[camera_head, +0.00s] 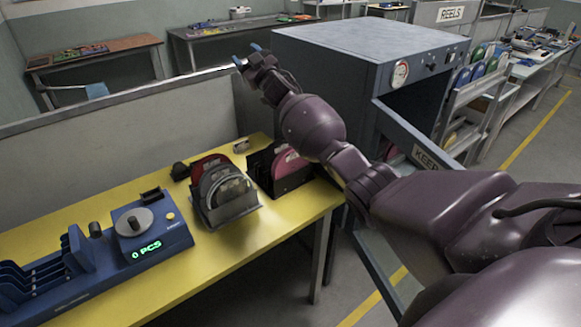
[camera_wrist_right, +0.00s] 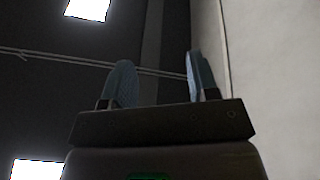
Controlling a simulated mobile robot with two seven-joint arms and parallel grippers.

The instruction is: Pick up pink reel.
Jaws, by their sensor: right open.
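A pink reel (camera_head: 287,163) stands in a dark holder (camera_head: 262,170) at the right part of the yellow table, partly hidden behind my right arm. My right gripper (camera_head: 251,57) is raised above and behind the table, near the grey partition, well away from the reel. Its two blue fingers are apart with nothing between them; in the right wrist view the fingers (camera_wrist_right: 158,85) point up toward a dark ceiling. My left gripper is in neither view.
A second rack (camera_head: 230,209) with red and grey reels stands left of the dark holder. A blue counting device (camera_head: 150,245) reading "0 PCS" sits at the left on the yellow table (camera_head: 225,262). A large grey cabinet (camera_head: 340,62) stands behind my right arm.

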